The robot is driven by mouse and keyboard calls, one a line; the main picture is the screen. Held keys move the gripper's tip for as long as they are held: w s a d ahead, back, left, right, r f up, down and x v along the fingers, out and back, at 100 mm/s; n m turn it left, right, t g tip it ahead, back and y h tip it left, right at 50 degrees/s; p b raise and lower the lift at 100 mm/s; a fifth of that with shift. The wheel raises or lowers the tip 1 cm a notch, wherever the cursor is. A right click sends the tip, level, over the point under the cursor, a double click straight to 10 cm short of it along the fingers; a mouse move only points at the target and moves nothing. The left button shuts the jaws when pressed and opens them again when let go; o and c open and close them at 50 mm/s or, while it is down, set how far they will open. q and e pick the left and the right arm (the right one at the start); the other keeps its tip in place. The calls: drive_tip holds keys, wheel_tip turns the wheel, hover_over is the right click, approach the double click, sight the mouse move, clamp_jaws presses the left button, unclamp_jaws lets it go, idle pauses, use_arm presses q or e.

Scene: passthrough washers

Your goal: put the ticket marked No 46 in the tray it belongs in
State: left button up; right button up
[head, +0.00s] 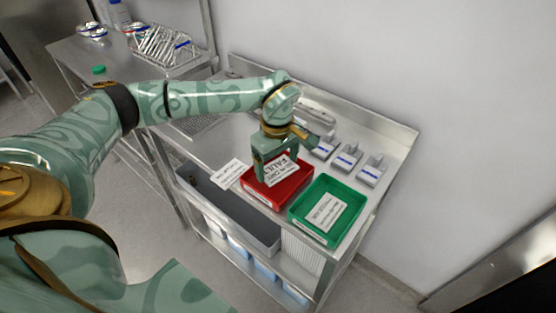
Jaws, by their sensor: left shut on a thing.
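My left gripper (276,169) is shut on a white printed ticket (283,172) and holds it over the red tray (276,203). The larger print on this ticket seems to read "FAULT"; its number is too small to read. The green tray (298,220) stands just right of the red one, with a white ticket (325,211) lying in it. Another white ticket (229,173) lies on the metal bench left of the red tray. I cannot read the numbers on these tickets. My right gripper is not in view.
Several small grey holders with blue marks (346,159) stand behind the trays. A raised metal edge (385,123) runs along the wall. A grey bin (245,222) sits below the bench front. A wire rack (165,48) stands on another table at the back left.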

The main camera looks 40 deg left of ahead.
use_arm(q)
drive_tip(key=o, duration=0.8)
wheel_tip(320, 180, up, 16)
drive_tip(key=p, duration=0.3)
drive_tip(key=shift+r, duration=0.15)
